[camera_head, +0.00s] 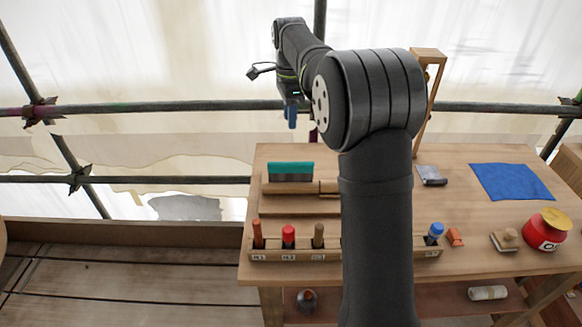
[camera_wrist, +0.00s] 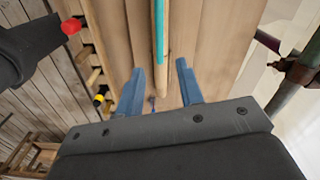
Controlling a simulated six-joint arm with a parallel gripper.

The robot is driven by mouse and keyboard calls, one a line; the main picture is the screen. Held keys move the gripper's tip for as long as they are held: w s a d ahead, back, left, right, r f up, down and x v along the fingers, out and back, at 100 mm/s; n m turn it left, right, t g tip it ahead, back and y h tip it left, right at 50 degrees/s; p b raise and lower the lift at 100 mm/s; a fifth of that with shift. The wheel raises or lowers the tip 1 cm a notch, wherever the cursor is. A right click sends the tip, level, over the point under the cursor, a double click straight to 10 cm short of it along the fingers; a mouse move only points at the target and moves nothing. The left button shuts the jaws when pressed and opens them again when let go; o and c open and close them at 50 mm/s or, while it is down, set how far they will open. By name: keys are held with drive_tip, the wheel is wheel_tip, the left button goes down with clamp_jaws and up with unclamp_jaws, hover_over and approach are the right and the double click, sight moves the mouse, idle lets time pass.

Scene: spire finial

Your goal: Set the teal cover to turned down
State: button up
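The teal cover (camera_head: 291,168) shows as an upright teal strip above a grey band, at the back left of the wooden table. In the wrist view the teal cover (camera_wrist: 159,30) is a thin strip running up to the top edge, beside a pale wooden bar (camera_wrist: 162,75). My gripper (camera_head: 291,118) is up in the air above and behind the cover, with blue fingers pointing down. In the wrist view my gripper (camera_wrist: 160,66) has its two fingers well apart with nothing held between them. The cover's hinge or fixing cannot be made out.
A slotted wooden rack (camera_head: 290,255) with several tools stands along the front. A blue cloth (camera_head: 511,182), a scraper (camera_head: 432,176), a red pot (camera_head: 546,232) and a tall wooden post (camera_head: 430,90) are at right. Scaffold tubes (camera_head: 180,107) run behind the table.

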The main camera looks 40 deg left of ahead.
sight(291, 167)
wheel_tip(291, 167, down, 18)
drive_tip(key=m, duration=0.2)
drive_tip(key=shift+d+m, duration=0.15)
drive_tip(key=shift+m, duration=0.25)
drive_tip(key=shift+c, duration=0.4)
clamp_jaws()
